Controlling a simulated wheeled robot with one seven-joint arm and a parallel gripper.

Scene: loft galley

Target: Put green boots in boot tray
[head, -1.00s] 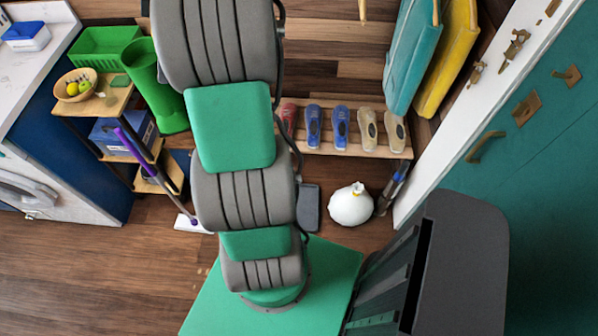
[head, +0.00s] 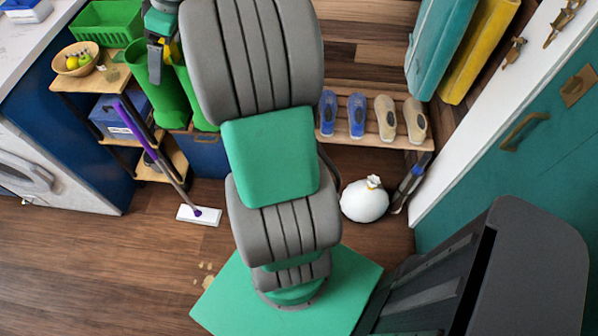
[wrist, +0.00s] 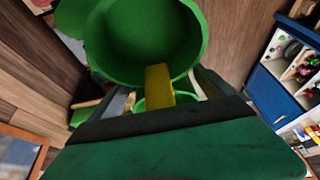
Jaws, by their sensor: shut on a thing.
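The green boots (head: 167,98) stand as a tall pair on the left in the head view, beside the small wooden shelf. In the wrist view one wide boot opening (wrist: 145,40) fills the top middle, and part of the other shows at upper left. My gripper (head: 160,62) is at the boots' upper rim. In the wrist view it is shut on a yellow strip (wrist: 158,84) at the boot's edge, between its grey fingers. My arm hides part of the boots and the floor behind. I cannot make out a boot tray for certain now.
A wooden rack (head: 375,140) with several shoes stands along the back. A white sack (head: 364,200) sits on the floor before it. A mop (head: 198,214) leans by the wooden shelf (head: 88,80), which holds a fruit bowl (head: 75,60).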

